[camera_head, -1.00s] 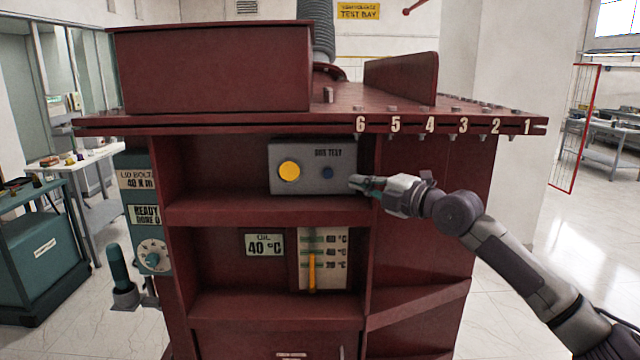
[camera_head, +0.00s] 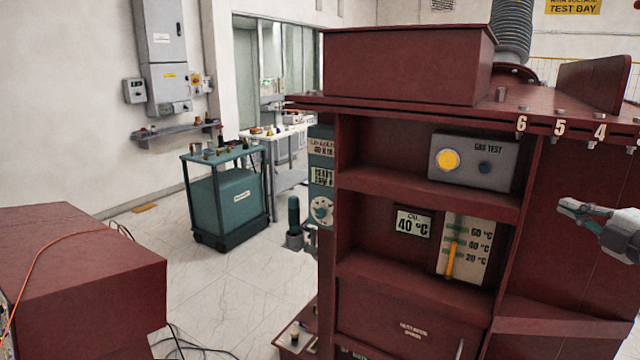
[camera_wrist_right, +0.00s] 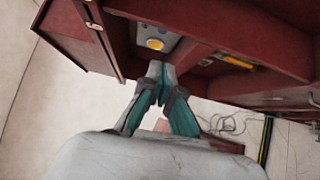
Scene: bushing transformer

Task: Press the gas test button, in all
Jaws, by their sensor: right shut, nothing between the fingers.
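The grey gas test box (camera_head: 471,181) sits in the upper recess of the dark red transformer (camera_head: 428,197). On its face are a large yellow round part (camera_head: 448,160) and a small dark blue button (camera_head: 484,167) under the "GAS TEST" label. My right gripper (camera_head: 562,206) is shut and empty, to the right of the box and a little lower, apart from it. In the right wrist view the shut fingertips (camera_wrist_right: 154,68) point towards the box (camera_wrist_right: 150,38) and its yellow part (camera_wrist_right: 155,44); the blue button is not clear there. My left gripper is out of view.
Below the box are a shelf, an oil display (camera_head: 412,223) reading 40 °C and a gauge with a yellow pointer (camera_head: 450,260). A teal cart (camera_head: 227,205) and a red block (camera_head: 80,270) with cables stand left.

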